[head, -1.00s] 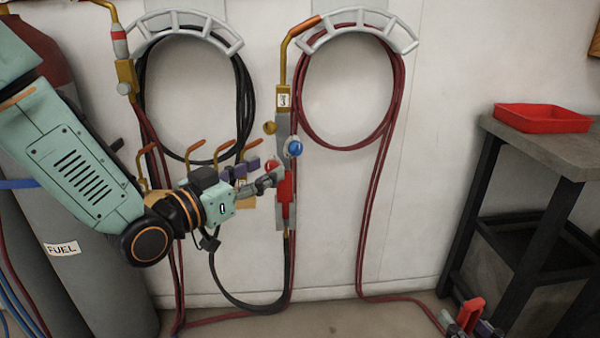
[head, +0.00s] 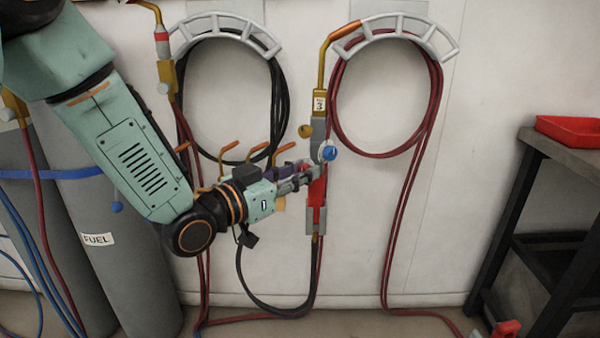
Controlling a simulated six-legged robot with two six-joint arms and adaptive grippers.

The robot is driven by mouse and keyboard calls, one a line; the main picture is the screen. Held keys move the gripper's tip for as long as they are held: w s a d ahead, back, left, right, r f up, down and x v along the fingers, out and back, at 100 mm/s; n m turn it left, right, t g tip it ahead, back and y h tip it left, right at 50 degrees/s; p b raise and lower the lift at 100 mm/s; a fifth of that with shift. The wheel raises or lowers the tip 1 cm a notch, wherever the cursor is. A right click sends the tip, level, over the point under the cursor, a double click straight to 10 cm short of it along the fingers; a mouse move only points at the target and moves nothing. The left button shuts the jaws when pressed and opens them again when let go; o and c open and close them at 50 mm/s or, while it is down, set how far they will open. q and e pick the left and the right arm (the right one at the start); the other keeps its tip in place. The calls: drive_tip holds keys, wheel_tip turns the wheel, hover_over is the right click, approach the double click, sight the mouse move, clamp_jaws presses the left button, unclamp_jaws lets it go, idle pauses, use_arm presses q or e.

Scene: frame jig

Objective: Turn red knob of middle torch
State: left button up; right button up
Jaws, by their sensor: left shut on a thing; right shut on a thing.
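A torch with a brass neck and a "3" label (head: 320,102) hangs upright against the wall, with a red block (head: 317,200) on its lower body. A blue knob (head: 329,153) faces out from its right side, and a small brass knob (head: 305,131) is at its left. My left gripper (head: 310,174) is shut at the torch's left side, just below the blue knob, where the red knob sits. Its fingers hide the red knob. My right gripper is mostly cut off at the bottom right edge, shut on a red piece (head: 507,328).
Black hose (head: 281,95) and dark red hose (head: 437,90) hang in loops on grey wall racks. Several orange-tipped pieces stand behind my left gripper. Grey cylinders (head: 100,280) are at left. A dark bench (head: 560,150) with a red tray (head: 570,130) is at right.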

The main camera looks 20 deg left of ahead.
sight(507, 332)
use_arm(q)
clamp_jaws()
use_arm(e)
wheel_tip(507, 332, up, 3)
drive_tip(key=p, duration=0.3)
drive_tip(key=shift+r, duration=0.1)
use_arm(q)
drive_tip(key=n, duration=0.4)
drive_tip(key=shift+p, duration=0.3)
use_arm(e)
drive_tip(key=shift+r, duration=0.2)
use_arm(q)
drive_tip(key=o, duration=0.8)
unclamp_jaws()
drive_tip(key=shift+a, duration=0.1)
